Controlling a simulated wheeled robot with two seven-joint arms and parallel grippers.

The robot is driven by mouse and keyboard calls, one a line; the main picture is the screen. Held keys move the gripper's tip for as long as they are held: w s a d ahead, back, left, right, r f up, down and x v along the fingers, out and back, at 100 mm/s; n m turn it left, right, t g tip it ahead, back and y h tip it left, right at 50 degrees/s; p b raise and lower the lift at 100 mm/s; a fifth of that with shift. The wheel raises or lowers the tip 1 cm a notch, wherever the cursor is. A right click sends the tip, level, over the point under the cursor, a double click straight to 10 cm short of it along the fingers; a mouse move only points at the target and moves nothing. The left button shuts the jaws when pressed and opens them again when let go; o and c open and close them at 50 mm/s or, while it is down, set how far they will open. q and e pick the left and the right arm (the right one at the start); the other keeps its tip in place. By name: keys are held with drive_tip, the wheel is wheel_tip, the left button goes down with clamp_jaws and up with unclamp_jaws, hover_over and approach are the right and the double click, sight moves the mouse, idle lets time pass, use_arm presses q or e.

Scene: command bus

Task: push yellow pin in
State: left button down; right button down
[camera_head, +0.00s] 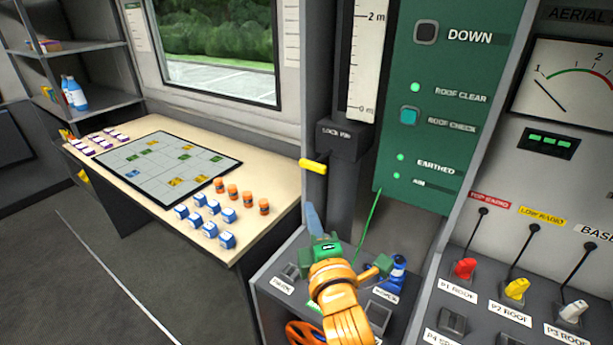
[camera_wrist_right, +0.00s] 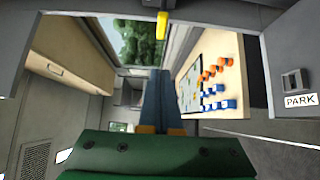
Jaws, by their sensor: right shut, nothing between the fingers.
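The yellow pin (camera_head: 313,166) sticks out to the left from a dark grey block (camera_head: 343,140) labelled as the lock pin, at the foot of the mast scale. It also shows at the top of the right wrist view (camera_wrist_right: 161,25), hanging beyond my fingertips. My right gripper (camera_head: 312,208) is below the pin, its blue fingers pointing up, with a visible gap between them and the pin. In the right wrist view its fingers (camera_wrist_right: 157,74) are together and empty. My left gripper is not in view.
A green panel (camera_head: 450,100) stands to the right of the mast. A table (camera_head: 262,186) with a map board, blue blocks and orange pieces is at left.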

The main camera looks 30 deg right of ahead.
drive_tip(key=shift+w+f, duration=0.1)
drive_tip(key=b, duration=0.1)
approach(306, 167)
drive_tip(key=w+a, duration=0.1)
drive_tip(key=w, duration=0.3)
drive_tip(key=d, duration=0.1)
drive_tip(key=w+d, duration=0.1)
drive_tip(key=shift+d+p, duration=0.35)
drive_tip(key=shift+p, duration=0.05)
drive_tip(key=shift+w+d, duration=0.1)
drive_tip(key=shift+d, duration=0.25)
